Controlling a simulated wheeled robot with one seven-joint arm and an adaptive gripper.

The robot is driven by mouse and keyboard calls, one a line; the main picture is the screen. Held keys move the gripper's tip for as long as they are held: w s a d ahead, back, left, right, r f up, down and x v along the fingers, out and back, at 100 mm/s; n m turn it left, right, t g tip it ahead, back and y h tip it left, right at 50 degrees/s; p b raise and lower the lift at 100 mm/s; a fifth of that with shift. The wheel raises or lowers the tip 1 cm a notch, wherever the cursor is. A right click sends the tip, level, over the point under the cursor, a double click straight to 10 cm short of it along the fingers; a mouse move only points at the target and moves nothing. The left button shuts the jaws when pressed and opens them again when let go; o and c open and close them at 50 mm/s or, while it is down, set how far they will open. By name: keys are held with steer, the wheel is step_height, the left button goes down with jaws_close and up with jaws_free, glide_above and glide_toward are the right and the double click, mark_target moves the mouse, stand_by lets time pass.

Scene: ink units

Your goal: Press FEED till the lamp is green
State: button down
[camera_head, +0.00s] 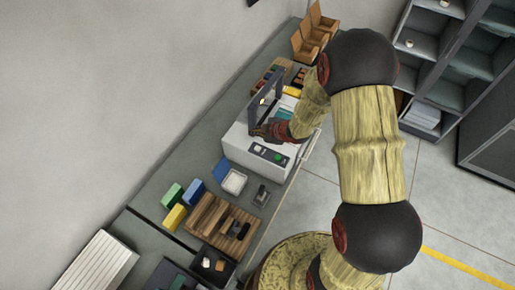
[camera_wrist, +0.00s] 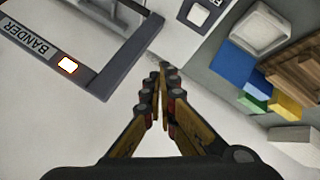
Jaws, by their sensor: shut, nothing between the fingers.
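A white machine (camera_head: 240,150) stands on the bench, with a dark control panel (camera_head: 268,154) on its front part. The panel carries a pale square button (camera_head: 257,148) and a green square (camera_head: 278,158); no FEED lettering is readable. A pale button on a dark plate (camera_wrist: 198,14) shows at the top of the wrist view. My gripper (camera_wrist: 163,67) is shut and empty over the machine's white top, apart from the pale button. It also shows in the head view (camera_head: 256,131).
Blue, green and yellow blocks (camera_head: 174,217), a white tray (camera_head: 233,182) and a wooden board (camera_head: 208,218) lie nearer on the bench. Wooden holders (camera_head: 308,45) stand at the far end. A wall runs along the left; open floor lies right.

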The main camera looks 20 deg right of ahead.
mark_target(257, 149)
steer(key=shift+f+b, duration=3.5)
steer(key=shift+f, duration=0.85)
steer(key=shift+f, duration=0.1)
steer(key=shift+f+b, duration=0.25)
steer(key=shift+b, duration=0.1)
steer(key=shift+f+b, duration=0.45)
steer(key=shift+f, duration=0.15)
steer(key=shift+r, duration=0.1)
steer(key=shift+r+p, duration=0.8)
steer(key=shift+r, duration=0.1)
step_height(257, 149, up, 5)
steer(key=p, duration=0.4)
steer(key=shift+r, duration=0.1)
